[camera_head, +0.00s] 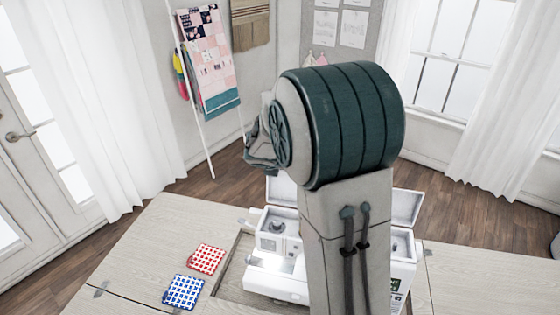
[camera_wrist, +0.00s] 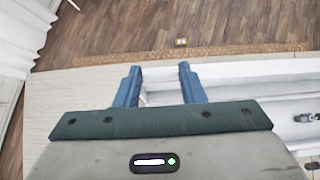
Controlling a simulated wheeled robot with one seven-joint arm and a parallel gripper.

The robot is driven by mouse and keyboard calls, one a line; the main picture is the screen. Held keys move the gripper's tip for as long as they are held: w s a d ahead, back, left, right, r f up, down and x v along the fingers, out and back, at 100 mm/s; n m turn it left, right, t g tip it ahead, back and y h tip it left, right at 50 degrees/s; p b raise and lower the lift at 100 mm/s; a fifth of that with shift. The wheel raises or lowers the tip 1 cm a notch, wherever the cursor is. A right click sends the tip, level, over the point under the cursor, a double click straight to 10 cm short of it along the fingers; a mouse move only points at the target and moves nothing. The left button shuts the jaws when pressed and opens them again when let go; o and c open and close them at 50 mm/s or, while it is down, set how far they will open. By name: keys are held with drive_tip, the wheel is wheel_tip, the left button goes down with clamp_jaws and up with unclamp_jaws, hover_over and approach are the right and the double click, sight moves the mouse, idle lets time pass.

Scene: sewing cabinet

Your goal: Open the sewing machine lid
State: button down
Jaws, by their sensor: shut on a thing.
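The white sewing machine (camera_head: 272,283) sits in the cabinet top, its middle hidden behind my arm. Its lid (camera_head: 405,208) is raised at the back, standing up from the body, with the top compartment exposed on both sides of my arm. In the wrist view, the blue fingers of my gripper (camera_wrist: 158,72) are spaced apart around a pale part of the lid (camera_wrist: 240,70), whose edge runs off to the right. The exact contact is hard to see. The open top of the machine shows at the right there. The fingertips are hidden in the head view.
A red-checked pad (camera_head: 206,259) and a blue-checked pad (camera_head: 182,291) lie on the cabinet top (camera_head: 140,245), left of the machine. A quilt rack (camera_head: 207,65) stands behind. Wooden floor (camera_wrist: 200,25) lies beyond the cabinet's back edge.

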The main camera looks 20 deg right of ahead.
drive_tip(key=shift+a+r, duration=0.1)
drive_tip(key=shift+r, duration=0.05)
drive_tip(key=c, duration=1.3)
unclamp_jaws()
drive_tip(key=o, duration=0.4)
drive_tip(key=shift+s+a, duration=0.1)
drive_tip(key=v, duration=1.3)
drive_tip(key=shift+s+a+r, duration=0.1)
drive_tip(key=shift+s+r, duration=0.1)
drive_tip(key=shift+s, duration=0.1)
